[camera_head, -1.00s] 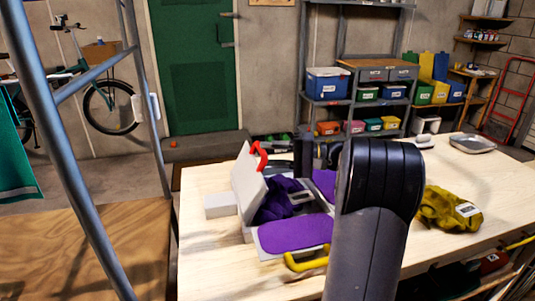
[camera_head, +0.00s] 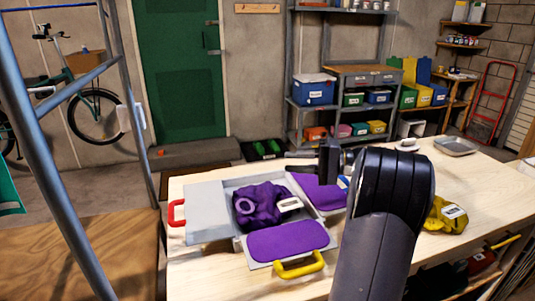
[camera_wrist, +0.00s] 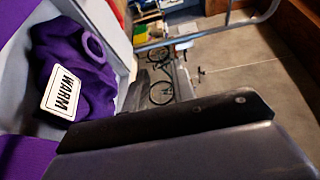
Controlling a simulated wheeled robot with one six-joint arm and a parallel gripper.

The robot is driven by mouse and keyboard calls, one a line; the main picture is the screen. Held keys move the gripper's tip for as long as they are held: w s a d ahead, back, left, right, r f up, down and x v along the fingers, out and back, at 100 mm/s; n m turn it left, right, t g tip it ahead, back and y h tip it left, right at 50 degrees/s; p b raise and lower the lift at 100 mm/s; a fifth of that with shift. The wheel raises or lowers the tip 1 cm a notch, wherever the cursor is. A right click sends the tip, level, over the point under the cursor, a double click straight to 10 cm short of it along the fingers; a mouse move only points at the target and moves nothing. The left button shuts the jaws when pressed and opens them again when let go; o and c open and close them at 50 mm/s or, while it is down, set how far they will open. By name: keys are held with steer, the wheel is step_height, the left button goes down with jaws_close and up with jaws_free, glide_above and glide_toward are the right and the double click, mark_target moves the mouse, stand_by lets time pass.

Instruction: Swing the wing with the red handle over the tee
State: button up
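The wing with the red handle (camera_head: 208,213) is a pale grey panel lying flat to the left of the tee, its red handle (camera_head: 173,212) at the far left. The tee (camera_head: 258,203) is a bunched purple cloth with a ring-like collar, in the middle of the grey folding board. It also shows in the wrist view (camera_wrist: 75,55), with a white tag reading WARM (camera_wrist: 63,93). My gripper (camera_head: 302,161) is behind and right of the tee, away from the red handle. Its fingers look apart and empty.
A purple-padded wing with a yellow handle (camera_head: 298,266) lies at the board's front. Another purple panel (camera_head: 322,193) lies right of the tee, partly behind my arm. A mustard cloth (camera_head: 445,215) lies on the wooden table (camera_head: 460,178) at right. A blue-grey metal frame (camera_head: 60,150) stands at left.

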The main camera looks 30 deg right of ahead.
steer(key=x, duration=1.1)
steer(key=shift+a, duration=0.2)
